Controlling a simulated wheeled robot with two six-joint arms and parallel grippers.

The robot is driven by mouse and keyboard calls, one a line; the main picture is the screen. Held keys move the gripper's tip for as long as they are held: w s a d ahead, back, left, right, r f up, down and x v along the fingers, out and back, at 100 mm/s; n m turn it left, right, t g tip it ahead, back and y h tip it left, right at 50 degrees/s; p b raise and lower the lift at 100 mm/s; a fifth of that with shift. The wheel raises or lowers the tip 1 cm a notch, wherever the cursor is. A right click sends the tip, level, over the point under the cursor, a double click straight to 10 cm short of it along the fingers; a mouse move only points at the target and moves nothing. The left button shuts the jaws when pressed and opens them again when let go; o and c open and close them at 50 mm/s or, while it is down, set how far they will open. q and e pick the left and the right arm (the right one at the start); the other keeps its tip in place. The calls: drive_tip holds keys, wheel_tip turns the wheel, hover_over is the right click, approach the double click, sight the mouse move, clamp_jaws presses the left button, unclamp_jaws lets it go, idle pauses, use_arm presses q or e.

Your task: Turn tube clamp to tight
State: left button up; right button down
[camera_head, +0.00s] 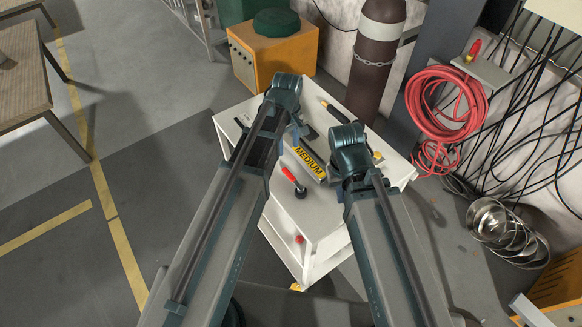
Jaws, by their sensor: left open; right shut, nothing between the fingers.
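A small clamp-like device with a red lever (289,175) and a dark base (300,192) stands on the white cart top (275,205); I cannot tell for certain that it is the tube clamp. A yellow label reading MEDIUM (309,162) lies just behind it. My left gripper (300,130) is open above the back part of the cart, mostly hidden by its wrist, apart from the red lever. My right gripper (374,160) is shut and empty over the cart's right side, right of the label; its fingertips are largely hidden.
A black-and-yellow tool (335,112) lies at the cart's back. An orange machine (275,57) and a chained brown gas cylinder (375,55) stand behind. A red hose coil (447,107) and cables hang at right. Metal bowls (505,228) lie on the floor.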

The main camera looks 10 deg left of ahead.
sight(288, 173)
use_arm(q)
wheel_tip(288, 173, down, 14)
drive_tip(key=b, duration=1.3)
drive_tip(key=shift+r+b, duration=0.1)
drive_tip(key=shift+b, duration=0.2)
use_arm(e)
wheel_tip(288, 173, down, 14)
drive_tip(key=shift+r, duration=0.1)
use_arm(q)
clamp_jaws()
